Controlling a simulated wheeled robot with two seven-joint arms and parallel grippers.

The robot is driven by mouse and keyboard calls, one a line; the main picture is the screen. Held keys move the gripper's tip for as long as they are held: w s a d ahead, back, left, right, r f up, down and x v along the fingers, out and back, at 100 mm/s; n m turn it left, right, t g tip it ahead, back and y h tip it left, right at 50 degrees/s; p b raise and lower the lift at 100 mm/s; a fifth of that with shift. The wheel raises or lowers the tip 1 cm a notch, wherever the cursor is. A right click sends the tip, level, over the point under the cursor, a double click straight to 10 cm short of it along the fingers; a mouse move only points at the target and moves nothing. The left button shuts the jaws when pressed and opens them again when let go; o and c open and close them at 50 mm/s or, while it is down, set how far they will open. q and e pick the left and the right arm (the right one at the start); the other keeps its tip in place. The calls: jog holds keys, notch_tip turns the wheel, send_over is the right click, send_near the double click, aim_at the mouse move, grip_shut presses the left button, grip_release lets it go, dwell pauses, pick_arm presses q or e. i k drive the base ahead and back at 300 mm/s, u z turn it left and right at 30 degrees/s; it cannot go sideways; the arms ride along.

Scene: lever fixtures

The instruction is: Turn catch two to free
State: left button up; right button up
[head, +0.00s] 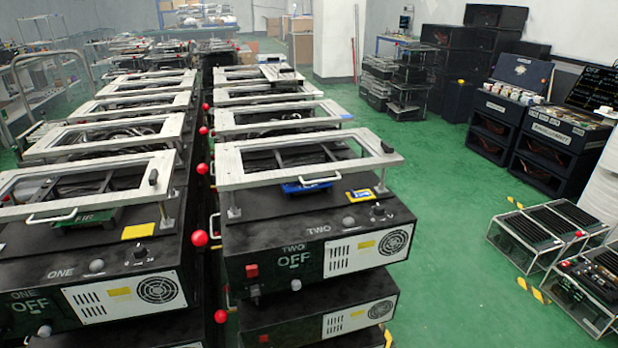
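The fixture labelled TWO (262,268) is a black box in the middle, with the word OFF on its front. An aluminium frame (240,181) lies level above it on posts. A small black catch-like piece (387,147) sits at the frame's right end. I cannot tell whether it is set to free. A white handle (320,180) is on the frame's front edge, and a dark knob (377,210) is on the box top. Neither of my grippers is in view.
The similar fixture labelled ONE (50,280) stands at left, with its own black piece (153,177) on its frame. Red balls (200,238) line the narrow gap between the rows. Low wire-topped crates (545,232) stand at right. Green floor (455,230) is open between.

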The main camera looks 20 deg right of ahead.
aim_at(388, 148)
jog(key=k, duration=0.5)
jog(key=u, duration=0.35)
jog(key=i, duration=0.55)
jog(key=z, duration=1.35)
